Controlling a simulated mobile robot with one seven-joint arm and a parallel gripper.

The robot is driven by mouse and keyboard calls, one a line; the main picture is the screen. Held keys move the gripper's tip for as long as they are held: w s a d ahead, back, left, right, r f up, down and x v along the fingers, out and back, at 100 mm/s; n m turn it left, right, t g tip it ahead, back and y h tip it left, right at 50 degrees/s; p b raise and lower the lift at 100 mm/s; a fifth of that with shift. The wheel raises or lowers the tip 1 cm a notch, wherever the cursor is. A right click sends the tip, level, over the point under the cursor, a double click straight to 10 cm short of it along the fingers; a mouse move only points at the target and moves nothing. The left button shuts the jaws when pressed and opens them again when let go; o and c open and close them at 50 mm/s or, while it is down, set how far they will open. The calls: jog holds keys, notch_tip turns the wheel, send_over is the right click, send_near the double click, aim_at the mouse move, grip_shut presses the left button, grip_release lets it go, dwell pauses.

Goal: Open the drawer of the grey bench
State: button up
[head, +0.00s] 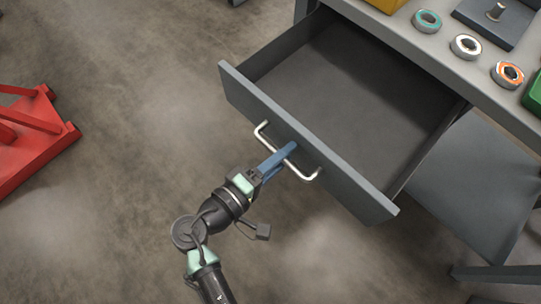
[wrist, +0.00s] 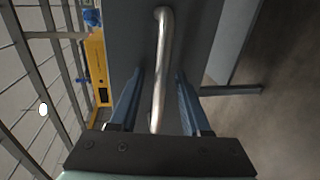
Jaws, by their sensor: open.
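The grey bench (head: 460,62) stands at the upper right in the head view. Its drawer (head: 350,75) is pulled well out, and the inside looks empty. A silver bar handle (head: 313,176) is on the drawer front. My gripper (head: 284,156) is at the middle of the handle, with its blue fingers by the bar. In the wrist view the handle (wrist: 160,70) runs between the two open fingers (wrist: 157,88), with a gap on each side. The drawer front (wrist: 205,45) is just beyond the fingertips.
On the bench top are several rings (head: 466,46), a dark plate with a peg (head: 495,12), a yellow item (head: 385,4) and a green item (head: 534,95). A red frame (head: 35,135) stands on the floor at left. The floor between is clear.

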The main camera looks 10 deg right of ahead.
jog(key=shift+a, duration=0.1)
jog(key=v, duration=1.3)
jog(key=shift+p, duration=0.35)
jog(key=shift+f, duration=0.1)
